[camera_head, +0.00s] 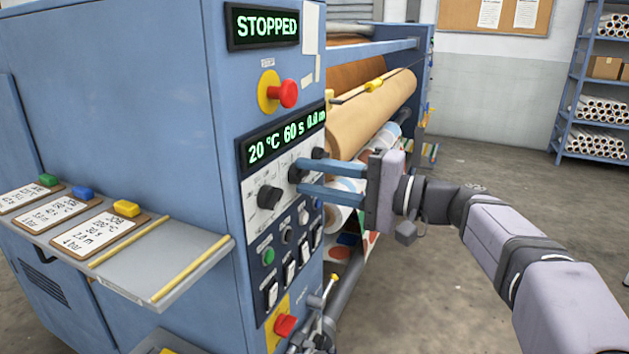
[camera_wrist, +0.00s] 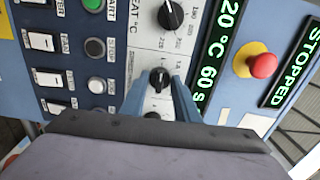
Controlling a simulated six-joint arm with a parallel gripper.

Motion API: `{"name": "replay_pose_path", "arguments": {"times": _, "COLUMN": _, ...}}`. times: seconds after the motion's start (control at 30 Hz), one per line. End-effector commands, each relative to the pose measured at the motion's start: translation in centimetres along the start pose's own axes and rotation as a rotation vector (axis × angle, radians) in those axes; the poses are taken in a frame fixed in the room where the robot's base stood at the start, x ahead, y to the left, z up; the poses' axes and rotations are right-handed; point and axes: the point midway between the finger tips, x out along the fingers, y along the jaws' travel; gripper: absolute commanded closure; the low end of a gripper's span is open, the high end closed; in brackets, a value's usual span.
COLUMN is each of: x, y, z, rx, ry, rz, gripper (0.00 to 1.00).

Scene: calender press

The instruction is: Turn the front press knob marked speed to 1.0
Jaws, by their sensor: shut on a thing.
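The press's front panel (camera_head: 252,222) carries a row of black knobs under a green display (camera_head: 283,138) reading 20 °C, 60 s and a third value that is hard to read. My gripper (camera_head: 299,177) reaches in from the right, its two blue fingers one on each side of the middle knob (camera_head: 296,171). In the wrist view the fingertips close around this knob (camera_wrist: 159,78), its white pointer showing. The left knob (camera_head: 269,197), marked HEAT °C in the wrist view, is clear of the fingers. A further knob is partly hidden behind my gripper. I cannot read a speed label.
A red stop button (camera_head: 289,94) sits above the display, and a sign (camera_head: 263,27) reads STOPPED. Push buttons and white switches (camera_head: 272,293) lie below the knobs. A shelf (camera_head: 160,262) with cards juts out at left. Rollers (camera_head: 375,105) stand behind my gripper.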

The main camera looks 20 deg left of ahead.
Motion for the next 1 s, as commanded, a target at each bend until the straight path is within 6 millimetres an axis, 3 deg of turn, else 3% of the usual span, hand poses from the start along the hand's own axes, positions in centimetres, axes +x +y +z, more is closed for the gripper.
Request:
{"name": "replay_pose_path", "arguments": {"times": 0.17, "x": 0.0, "y": 0.1, "z": 0.0, "rx": -0.001, "ry": -0.001, "rz": 0.001, "gripper": 0.94}}
{"name": "replay_pose_path", "arguments": {"times": 0.2, "x": 0.0, "y": 0.1, "z": 0.0, "rx": -0.001, "ry": -0.001, "rz": 0.001, "gripper": 0.62}}
{"name": "replay_pose_path", "arguments": {"times": 0.23, "x": 0.0, "y": 0.1, "z": 0.0, "rx": -0.001, "ry": 0.0, "rz": 0.001, "gripper": 0.55}}
{"name": "replay_pose_path", "arguments": {"times": 0.67, "x": -0.6, "y": 0.0, "z": -0.1, "rx": 0.0, "ry": 0.001, "rz": 0.0, "gripper": 0.54}}
{"name": "replay_pose_path", "arguments": {"times": 1.0, "x": -4.9, "y": 0.0, "z": -0.1, "rx": -0.001, "ry": 0.003, "rz": 0.001, "gripper": 0.54}}
